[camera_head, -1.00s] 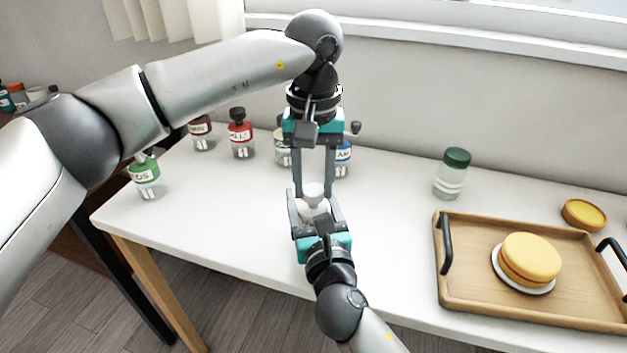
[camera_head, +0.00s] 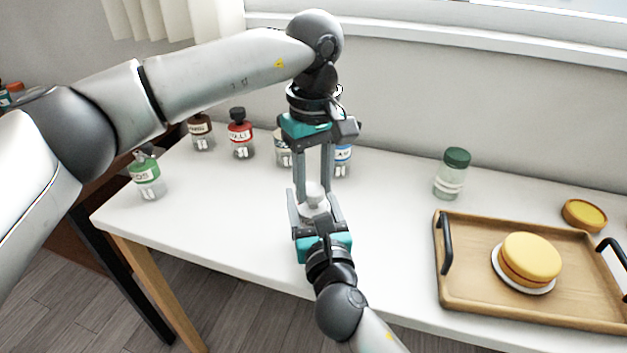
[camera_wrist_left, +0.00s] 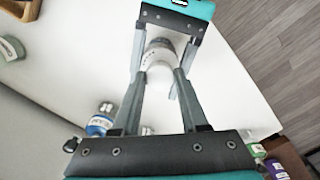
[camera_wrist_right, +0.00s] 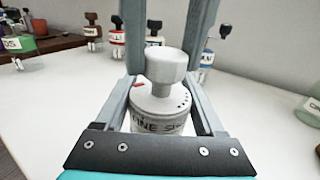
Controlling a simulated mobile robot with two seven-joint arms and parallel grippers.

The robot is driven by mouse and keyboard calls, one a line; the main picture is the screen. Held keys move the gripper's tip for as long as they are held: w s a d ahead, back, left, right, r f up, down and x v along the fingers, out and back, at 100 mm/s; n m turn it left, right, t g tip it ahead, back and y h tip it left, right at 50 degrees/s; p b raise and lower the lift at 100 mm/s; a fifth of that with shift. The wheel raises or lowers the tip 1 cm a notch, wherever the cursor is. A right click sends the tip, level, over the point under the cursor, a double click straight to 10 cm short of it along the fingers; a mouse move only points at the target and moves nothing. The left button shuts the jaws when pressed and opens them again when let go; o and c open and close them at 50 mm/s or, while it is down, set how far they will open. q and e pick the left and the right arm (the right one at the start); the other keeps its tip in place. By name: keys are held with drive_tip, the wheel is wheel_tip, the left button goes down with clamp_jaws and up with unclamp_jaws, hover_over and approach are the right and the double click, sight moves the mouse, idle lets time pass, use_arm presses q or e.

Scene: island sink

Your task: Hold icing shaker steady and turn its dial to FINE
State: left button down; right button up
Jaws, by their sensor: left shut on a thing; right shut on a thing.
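The white icing shaker (camera_head: 315,207) stands near the front of the white table, seemingly upright. My right gripper (camera_head: 313,203) comes from the front and is shut on its body. My left gripper (camera_head: 313,188) reaches down from above and is shut on the dial knob on top. In the right wrist view, the knob (camera_wrist_right: 166,64) stands between the left fingers. A red mark (camera_wrist_right: 137,84) and a row of dark dots show on the shaker's top. Lettering below is partly hidden, so the dial's setting cannot be read. The shaker also shows in the left wrist view (camera_wrist_left: 160,52).
Several labelled bottles, one with a red label (camera_head: 240,139) and one green (camera_head: 146,175), stand at the left and back. A green-lidded jar (camera_head: 452,173) stands right of centre. A wooden tray (camera_head: 465,295) with a yellow cake (camera_head: 530,258) fills the right.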

sight(314, 189)
use_arm(q)
drive_tip(key=n, duration=0.5)
use_arm(e)
drive_tip(key=shift+f, duration=0.1)
use_arm(q)
drive_tip(key=shift+n, duration=0.3)
idle(0.4)
drive_tip(key=shift+c, duration=2)
unclamp_jaws()
wheel_tip(314, 189, up, 12)
use_arm(e)
drive_tip(key=o, duration=1.5)
drive_tip(key=shift+c, duration=0.2)
